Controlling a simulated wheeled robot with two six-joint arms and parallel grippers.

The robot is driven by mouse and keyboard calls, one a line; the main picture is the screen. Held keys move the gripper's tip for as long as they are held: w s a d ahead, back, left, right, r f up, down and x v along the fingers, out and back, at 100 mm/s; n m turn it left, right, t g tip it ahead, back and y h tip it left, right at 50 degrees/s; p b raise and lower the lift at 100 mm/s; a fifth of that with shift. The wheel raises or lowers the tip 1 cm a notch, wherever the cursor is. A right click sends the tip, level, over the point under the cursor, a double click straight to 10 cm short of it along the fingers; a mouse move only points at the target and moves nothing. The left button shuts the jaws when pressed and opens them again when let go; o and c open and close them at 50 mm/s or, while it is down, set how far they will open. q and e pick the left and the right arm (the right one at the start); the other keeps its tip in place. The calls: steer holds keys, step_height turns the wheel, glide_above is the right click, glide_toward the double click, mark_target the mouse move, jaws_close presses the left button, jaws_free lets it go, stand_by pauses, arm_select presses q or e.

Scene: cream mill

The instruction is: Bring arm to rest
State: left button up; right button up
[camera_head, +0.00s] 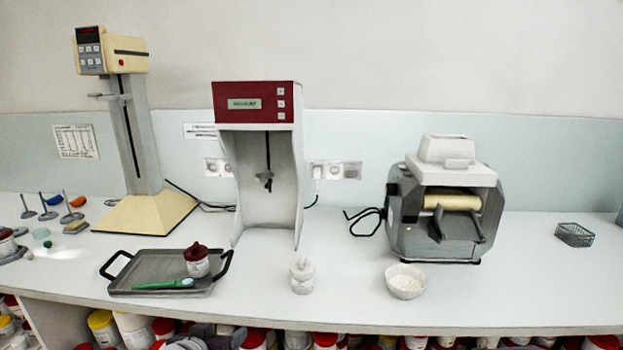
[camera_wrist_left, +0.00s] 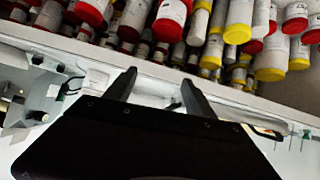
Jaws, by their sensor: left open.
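My left gripper (camera_wrist_left: 161,90) shows in the left wrist view with its two dark fingers apart and nothing between them. In the head view, a grey part of my left arm (camera_head: 205,338) shows only at the bottom edge, below the counter's front edge and in front of the shelf of jars. It is apart from the things on the counter (camera_head: 500,290). The fingers cannot be made out clearly in the head view. My right gripper is in neither view.
A grey tray (camera_head: 130,268) holds a red-lidded jar (camera_head: 196,262) and a green-handled tool (camera_head: 165,284). A white jar (camera_head: 302,276) and white bowl (camera_head: 405,281) stand near the front edge. A roller mill (camera_head: 440,205) is behind. Jars (camera_wrist_left: 238,20) fill the shelf below.

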arm_select(q)
steer(key=s+d+f+n+g+y, duration=0.1)
steer(key=s+f+g, duration=0.9)
steer(key=s, duration=0.5)
step_height(320, 180, up, 11)
steer(key=s+p, duration=0.1)
steer(key=p, duration=1.1)
steer(key=shift+s+d+p, duration=0.15)
steer(key=shift+d+p, duration=0.1)
steer(key=shift+p, duration=0.1)
